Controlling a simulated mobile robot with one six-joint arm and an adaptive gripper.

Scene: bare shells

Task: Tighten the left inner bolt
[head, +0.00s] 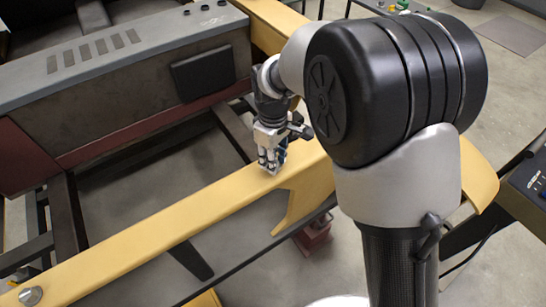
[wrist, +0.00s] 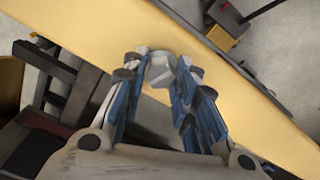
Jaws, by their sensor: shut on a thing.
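A yellow beam (head: 170,220) runs diagonally across the head view, and it fills the upper part of the wrist view (wrist: 240,95). My gripper (head: 271,168) points down onto the beam near its middle. In the wrist view a grey hex bolt head (wrist: 160,72) sits on the beam, and my gripper's fingers are shut on it, one at each side. In the head view the fingers hide this bolt. A second silver bolt (head: 31,296) stands on the beam at the lower left, apart from my gripper. I cannot tell which bolt is the left inner one.
A grey machine housing (head: 130,85) with a dark panel (head: 203,74) stands behind the beam at the left. Dark frame bars (head: 66,215) lie below it. A control box (head: 530,180) is at the right edge. Bare floor shows at the lower right.

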